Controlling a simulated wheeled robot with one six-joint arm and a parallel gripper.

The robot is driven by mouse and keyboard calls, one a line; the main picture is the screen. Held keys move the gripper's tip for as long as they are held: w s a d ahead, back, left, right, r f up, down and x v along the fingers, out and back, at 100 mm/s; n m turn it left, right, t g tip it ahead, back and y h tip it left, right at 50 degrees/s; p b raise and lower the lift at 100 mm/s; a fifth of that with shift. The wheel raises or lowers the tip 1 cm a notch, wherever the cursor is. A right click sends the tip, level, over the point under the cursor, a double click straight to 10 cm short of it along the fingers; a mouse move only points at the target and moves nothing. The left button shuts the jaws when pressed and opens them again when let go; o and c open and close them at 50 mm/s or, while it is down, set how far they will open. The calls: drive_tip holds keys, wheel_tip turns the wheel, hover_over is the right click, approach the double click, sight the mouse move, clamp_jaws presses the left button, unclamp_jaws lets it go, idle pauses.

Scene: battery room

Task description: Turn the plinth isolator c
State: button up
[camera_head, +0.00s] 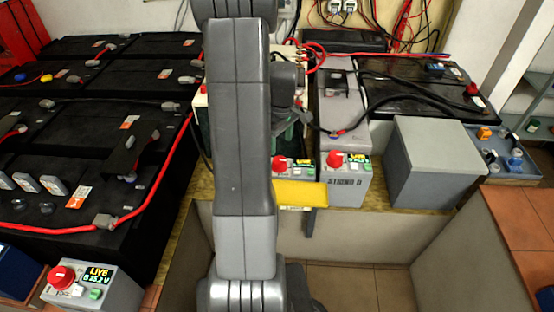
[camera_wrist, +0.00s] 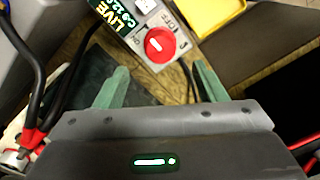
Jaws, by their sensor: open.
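The plinth isolator c is a grey box with a red round knob (camera_wrist: 160,44) and a lit display (camera_wrist: 115,18) in the wrist view. The display reads LIVE, and its second line begins with C. The knob has a white mark on its face. In the head view, the box (camera_head: 297,167) beside my arm appears to be this isolator, partly hidden by the arm. My gripper (camera_wrist: 160,86) is open and empty. Its two green fingers are spread apart, below the knob in the wrist view and not touching it.
A similar isolator marked STRING D (camera_head: 346,185) stands just right. Another isolator, marked B (camera_head: 95,285), is at lower left. A yellow tray (camera_head: 300,193) sits in front. A plain grey box (camera_head: 437,165) stands further right. Black and red cables run behind.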

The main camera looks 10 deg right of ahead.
sight(280, 160)
wheel_tip(280, 160, down, 8)
drive_tip(key=shift+s+a+f+b, duration=0.1)
drive_tip(key=shift+f+b, duration=0.15)
drive_tip(key=shift+b, duration=0.3)
drive_tip(key=c, duration=1)
